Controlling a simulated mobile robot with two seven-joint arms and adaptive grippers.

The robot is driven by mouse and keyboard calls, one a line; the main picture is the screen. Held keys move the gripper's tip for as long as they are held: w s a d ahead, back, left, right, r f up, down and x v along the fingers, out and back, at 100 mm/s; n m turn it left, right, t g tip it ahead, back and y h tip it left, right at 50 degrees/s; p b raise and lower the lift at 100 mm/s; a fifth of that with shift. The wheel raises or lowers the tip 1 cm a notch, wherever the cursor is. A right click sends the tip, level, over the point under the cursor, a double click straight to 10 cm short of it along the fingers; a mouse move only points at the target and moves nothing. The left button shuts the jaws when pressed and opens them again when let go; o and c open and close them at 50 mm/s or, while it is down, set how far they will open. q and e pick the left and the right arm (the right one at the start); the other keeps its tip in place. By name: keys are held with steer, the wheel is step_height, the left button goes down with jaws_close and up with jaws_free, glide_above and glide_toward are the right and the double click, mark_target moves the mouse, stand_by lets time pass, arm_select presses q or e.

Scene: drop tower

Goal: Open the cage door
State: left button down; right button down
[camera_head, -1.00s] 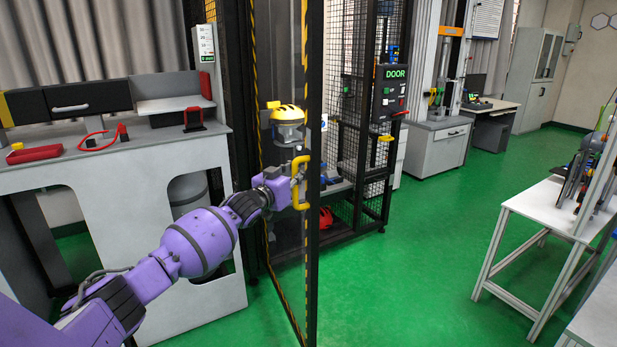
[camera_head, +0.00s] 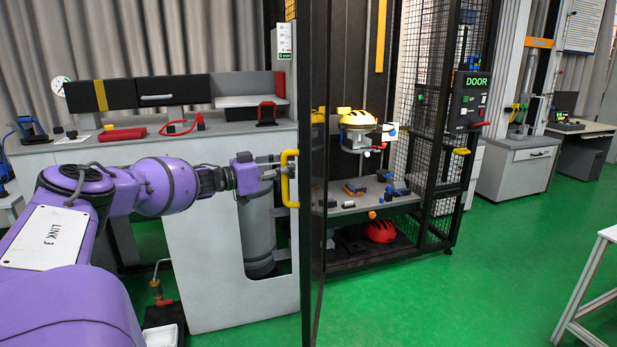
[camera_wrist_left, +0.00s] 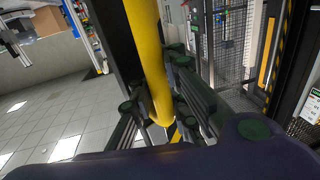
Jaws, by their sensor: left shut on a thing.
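The cage door (camera_head: 314,230) stands swung open and is seen nearly edge-on in the head view, as a dark, narrow upright panel. Its yellow handle (camera_head: 289,180) is on the left side of the door. My left gripper (camera_head: 277,172) is shut on this handle. In the left wrist view the yellow handle bar (camera_wrist_left: 148,50) runs down between the fingers (camera_wrist_left: 165,115). The cage (camera_head: 440,110) behind is black mesh, and a yellow helmet (camera_head: 358,119) shows inside it. My right gripper is not in view.
A grey bench (camera_head: 200,230) stands behind my left arm. A shelf (camera_head: 372,204) in the cage holds small items, with a red helmet (camera_head: 381,231) below. A DOOR control box (camera_head: 469,98) hangs at the cage's right. Green floor is clear right of the door.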

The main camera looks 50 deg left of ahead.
arm_select(q)
steer(key=shift+s+a+f+h, duration=0.3)
steer(key=shift+s+a+f, duration=0.15)
steer(key=shift+s+f, duration=0.25)
steer(key=c, duration=2.3)
jaws_free()
steer(key=o, duration=0.6)
steer(key=shift+s+r, duration=0.3)
steer(key=shift+r, duration=0.05)
steer(key=shift+r+v, duration=0.15)
steer(key=shift+v, duration=2.85)
steer(key=shift+r+v, duration=0.15)
steer(key=shift+v, duration=2.8)
steer(key=shift+a+m, duration=0.1)
steer(key=shift+m, duration=0.2)
